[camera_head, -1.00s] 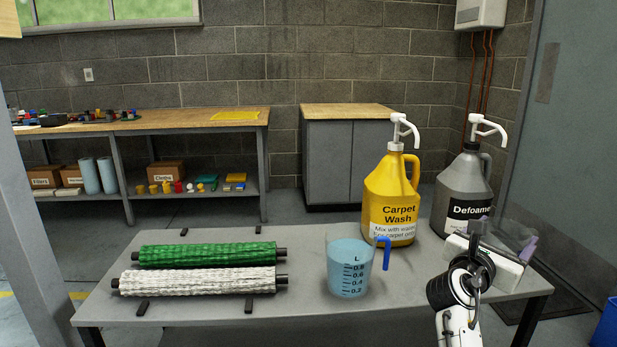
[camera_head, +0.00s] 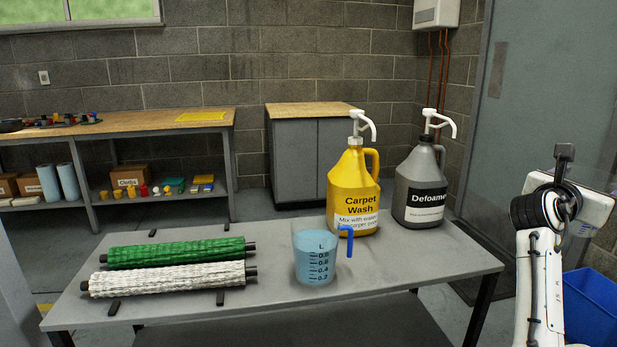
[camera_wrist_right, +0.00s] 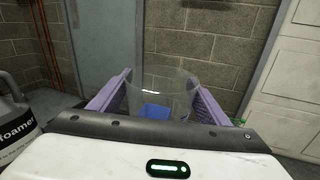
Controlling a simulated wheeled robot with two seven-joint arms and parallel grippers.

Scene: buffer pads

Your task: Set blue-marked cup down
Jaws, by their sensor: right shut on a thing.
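My right gripper (camera_wrist_right: 160,98) is shut on a clear, see-through cup (camera_wrist_right: 165,80), held between its two purple finger pads in the right wrist view. A blue patch shows through the cup; I cannot tell whether it is a mark or the blue bin behind. In the head view my right wrist (camera_head: 572,192) is raised right of the table's edge and hides the cup. The grey table (camera_head: 410,262) holds a blue-tinted measuring jug (camera_head: 315,262) with a blue handle. My left gripper is not in view.
A yellow Carpet Wash jug (camera_head: 353,190) and a grey Defoamer jug (camera_head: 420,185) stand on the table's back right. Green (camera_head: 180,252) and white (camera_head: 170,279) rollers lie at left. A blue bin (camera_head: 592,305) stands on the floor at right. The table's front right is clear.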

